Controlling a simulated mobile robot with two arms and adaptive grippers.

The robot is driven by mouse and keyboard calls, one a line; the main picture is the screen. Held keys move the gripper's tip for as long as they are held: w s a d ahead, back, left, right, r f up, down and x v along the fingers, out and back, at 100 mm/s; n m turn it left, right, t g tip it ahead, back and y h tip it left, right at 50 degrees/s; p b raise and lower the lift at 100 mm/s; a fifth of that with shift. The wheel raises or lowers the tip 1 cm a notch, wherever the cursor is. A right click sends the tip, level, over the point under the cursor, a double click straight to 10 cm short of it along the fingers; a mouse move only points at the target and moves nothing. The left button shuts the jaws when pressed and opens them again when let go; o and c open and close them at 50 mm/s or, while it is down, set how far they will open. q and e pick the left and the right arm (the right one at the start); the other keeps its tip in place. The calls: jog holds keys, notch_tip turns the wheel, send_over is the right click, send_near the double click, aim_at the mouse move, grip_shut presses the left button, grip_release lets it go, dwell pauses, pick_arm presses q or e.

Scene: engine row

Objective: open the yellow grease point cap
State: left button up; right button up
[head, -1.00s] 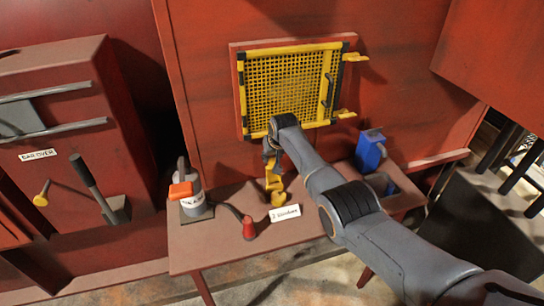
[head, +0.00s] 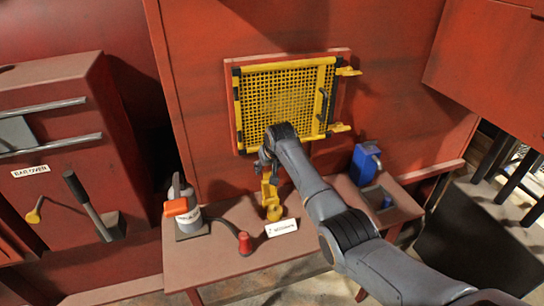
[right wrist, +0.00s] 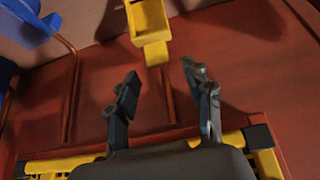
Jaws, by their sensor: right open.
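The yellow grease point (head: 271,197) stands upright on the red bench, below the yellow mesh panel. In the right wrist view it shows at the top as a yellow block (right wrist: 150,18) with a smaller yellow piece (right wrist: 156,53) on its near end. I cannot tell whether its cap is open or shut. My right gripper (right wrist: 161,76) is open and empty, with its fingers spread on either side of the line to the yellow piece and apart from it. In the head view my right gripper (head: 266,163) is just above and behind the grease point, partly hidden by my arm.
The yellow mesh panel (head: 290,90) is on the wall behind.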

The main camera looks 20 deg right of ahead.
jog(key=v, duration=0.9)
jog(key=shift+r, duration=0.25)
